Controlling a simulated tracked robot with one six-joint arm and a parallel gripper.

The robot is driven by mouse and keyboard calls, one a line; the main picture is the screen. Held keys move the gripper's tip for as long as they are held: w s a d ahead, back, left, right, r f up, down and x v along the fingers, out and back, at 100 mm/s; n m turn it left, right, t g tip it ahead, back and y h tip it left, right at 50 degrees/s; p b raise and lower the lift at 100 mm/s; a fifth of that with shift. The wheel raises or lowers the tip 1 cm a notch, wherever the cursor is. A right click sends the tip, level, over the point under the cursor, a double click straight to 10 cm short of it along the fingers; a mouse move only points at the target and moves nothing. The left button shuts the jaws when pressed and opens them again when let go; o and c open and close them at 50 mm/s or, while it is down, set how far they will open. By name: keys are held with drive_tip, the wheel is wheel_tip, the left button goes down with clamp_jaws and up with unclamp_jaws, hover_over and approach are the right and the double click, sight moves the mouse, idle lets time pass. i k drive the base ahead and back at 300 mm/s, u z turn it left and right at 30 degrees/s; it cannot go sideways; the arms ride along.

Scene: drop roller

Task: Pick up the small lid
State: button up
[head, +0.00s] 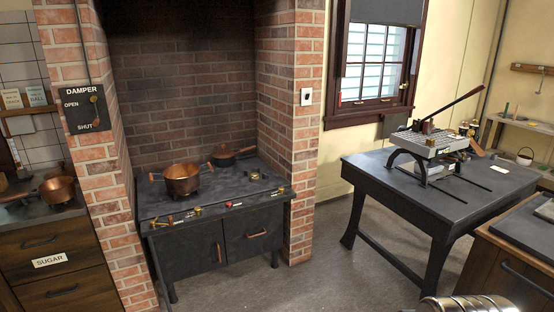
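I cannot pick out the small lid with certainty. A small dark, brassy round piece (255,175) sits on the right of the black stove top (215,190); it is too small to tell whether it is a lid or a burner. A copper pot (182,180) with two side handles stands on the left of the stove. A dark pan (222,157) with a wooden handle stands behind it; whether it is covered is unclear.
The stove stands in a brick alcove with a damper plate (86,108) on the left wall. A dark table (400,182) at right bears a press with a long lever (455,107). Copper pans (58,190) stand on the left counter. Grey floor (310,255) lies open between stove and table.

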sight(223, 154)
drive_tip(key=u, duration=0.15)
drive_tip(key=i, duration=1.6)
drive_tip(key=u, duration=0.55)
drive_tip(key=i, duration=0.75)
drive_tip(key=u, duration=0.65)
drive_tip(key=i, duration=1.35)
drive_tip(key=u, duration=0.15)
